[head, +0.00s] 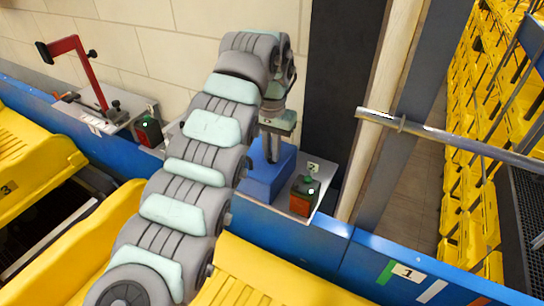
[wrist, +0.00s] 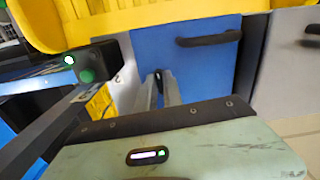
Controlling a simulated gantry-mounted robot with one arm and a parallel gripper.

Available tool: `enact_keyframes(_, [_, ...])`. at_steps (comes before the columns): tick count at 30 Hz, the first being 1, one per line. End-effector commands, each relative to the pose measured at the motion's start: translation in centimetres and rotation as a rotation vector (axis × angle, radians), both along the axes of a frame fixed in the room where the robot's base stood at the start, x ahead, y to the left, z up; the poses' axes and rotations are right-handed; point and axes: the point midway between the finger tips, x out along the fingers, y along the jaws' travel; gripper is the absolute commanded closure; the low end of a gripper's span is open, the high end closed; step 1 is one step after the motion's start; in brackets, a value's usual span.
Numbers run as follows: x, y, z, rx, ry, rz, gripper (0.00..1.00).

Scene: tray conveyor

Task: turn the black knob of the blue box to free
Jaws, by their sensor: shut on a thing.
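The blue box (head: 262,188) stands on a grey plate behind the blue conveyor rail in the head view. My gripper (head: 270,152) points down at its top, and the arm hides part of the box. The black knob cannot be made out in the head view. In the wrist view, my gripper's two fingers (wrist: 163,90) are close together with a small dark piece (wrist: 158,75) between their tips, seemingly the knob. The gripper is shut on it. The knob's turn position and any markings cannot be read.
A green-lit button box (head: 303,196) stands just right of the blue box. A red lever stand (head: 88,75) and another button box (head: 148,130) are at left. A metal rail (head: 450,140) juts in from the right. Yellow trays (head: 260,280) lie in front.

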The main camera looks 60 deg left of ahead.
Motion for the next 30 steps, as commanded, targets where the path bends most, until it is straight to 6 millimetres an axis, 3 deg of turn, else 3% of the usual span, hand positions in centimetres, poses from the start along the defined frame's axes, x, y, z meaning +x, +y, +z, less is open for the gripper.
enact_keyframes(23, [0.01, 0.01, 0.15, 0.001, -0.001, -0.096, 1.0])
enact_keyframes(24, [0.01, 0.0, 0.14, 0.001, -0.001, -0.096, 0.86])
enact_keyframes(30, [0.0, 0.01, 0.09, 0.001, -0.001, -0.094, 0.7])
